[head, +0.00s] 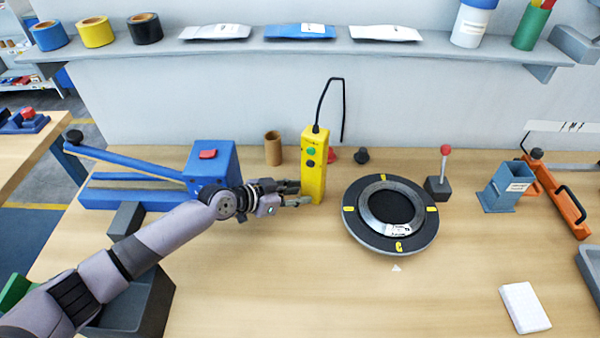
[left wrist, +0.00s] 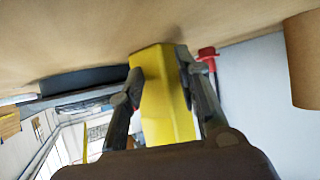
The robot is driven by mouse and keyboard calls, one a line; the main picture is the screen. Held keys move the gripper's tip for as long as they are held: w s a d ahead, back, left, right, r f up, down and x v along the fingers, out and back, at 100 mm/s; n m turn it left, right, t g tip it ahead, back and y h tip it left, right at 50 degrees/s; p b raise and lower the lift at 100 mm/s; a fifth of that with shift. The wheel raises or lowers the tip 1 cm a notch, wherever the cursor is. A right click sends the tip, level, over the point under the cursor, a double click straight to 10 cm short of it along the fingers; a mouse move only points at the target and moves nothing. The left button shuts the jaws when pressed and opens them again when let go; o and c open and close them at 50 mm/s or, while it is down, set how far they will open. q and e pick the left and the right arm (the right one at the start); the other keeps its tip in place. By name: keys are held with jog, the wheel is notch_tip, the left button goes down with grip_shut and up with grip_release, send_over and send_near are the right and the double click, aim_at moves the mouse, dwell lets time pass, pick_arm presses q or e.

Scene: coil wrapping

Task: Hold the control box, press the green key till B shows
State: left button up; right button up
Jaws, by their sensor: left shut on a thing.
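The yellow control box (head: 314,182) stands upright on the table, with a black cable rising from its top. The green key (head: 312,152) is on its front, above a black key (head: 311,164). My left gripper (head: 297,194) is shut on the lower part of the box from the left. In the left wrist view the two fingers lie either side of the yellow box (left wrist: 165,110). The dark round turntable (head: 362,234) has yellow tags around its rim. The front tag (head: 399,246) bears a letter, perhaps C, near a white triangle (head: 396,268) on the table. My right gripper is out of view.
A blue lever tool (head: 213,160) stands left of the box, and a brown tube (head: 273,149) behind it. A red-knobbed lever (head: 439,187), blue holder (head: 505,187) and orange tool (head: 568,200) stand at right. A white block (head: 525,307) lies front right. The front middle is clear.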

pick_arm(q)
grip_shut()
jog(key=shift+c, duration=2.2)
grip_release()
jog(key=o, duration=1.5)
